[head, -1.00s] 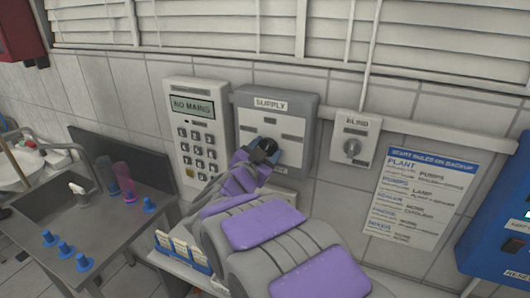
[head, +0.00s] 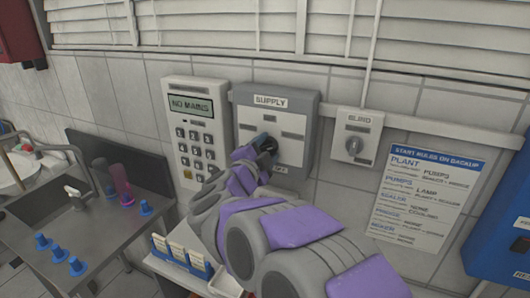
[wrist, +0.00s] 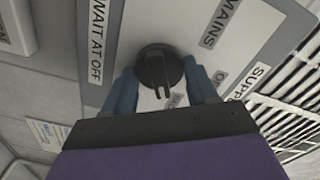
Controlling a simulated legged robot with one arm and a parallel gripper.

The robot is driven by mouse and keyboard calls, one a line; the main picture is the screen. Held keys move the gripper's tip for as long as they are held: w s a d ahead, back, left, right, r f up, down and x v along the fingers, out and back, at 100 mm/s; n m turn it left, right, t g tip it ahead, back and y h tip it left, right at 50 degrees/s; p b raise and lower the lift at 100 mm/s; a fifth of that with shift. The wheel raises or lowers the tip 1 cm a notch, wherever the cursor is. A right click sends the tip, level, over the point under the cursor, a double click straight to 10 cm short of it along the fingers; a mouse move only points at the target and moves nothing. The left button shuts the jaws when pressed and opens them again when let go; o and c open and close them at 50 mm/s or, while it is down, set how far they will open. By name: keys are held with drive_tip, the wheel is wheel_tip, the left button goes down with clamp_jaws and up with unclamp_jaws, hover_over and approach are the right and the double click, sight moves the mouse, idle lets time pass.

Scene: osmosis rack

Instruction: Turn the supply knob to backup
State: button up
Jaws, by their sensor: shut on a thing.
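The grey supply panel (head: 302,150) is on the wall, with a white face and several labels. Its round black knob (wrist: 158,68) is in the middle of the face, with a slotted grip part. My gripper (head: 266,146) is at the knob, one blue finger on each side, shut on it. In the wrist view, my gripper (wrist: 162,88) spans the knob. Labels reading MAINS (wrist: 221,23) and WAIT AT OFF (wrist: 97,40) show there. A label beside the right finger is partly hidden. My gripper and wrist cover part of the panel's lower left in the head view.
A keypad box (head: 194,135) showing NO MAINS is close on the left. A smaller blind knob box (head: 352,148) is on the right, then a rules sheet (head: 425,200). A card holder (head: 183,258) stands below. A sink (head: 70,205) is at left.

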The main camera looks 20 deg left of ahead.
drive_tip(key=shift+f, duration=0.1)
idle(0.3)
drive_tip(key=o, duration=1)
drive_tip(key=shift+o, duration=0.2)
drive_tip(key=s+a+p, duration=0.1)
drive_tip(key=s+p, duration=0.2)
drive_tip(key=s, duration=1.4)
drive_tip(key=shift+s+a, duration=0.15)
drive_tip(key=shift+a, duration=0.05)
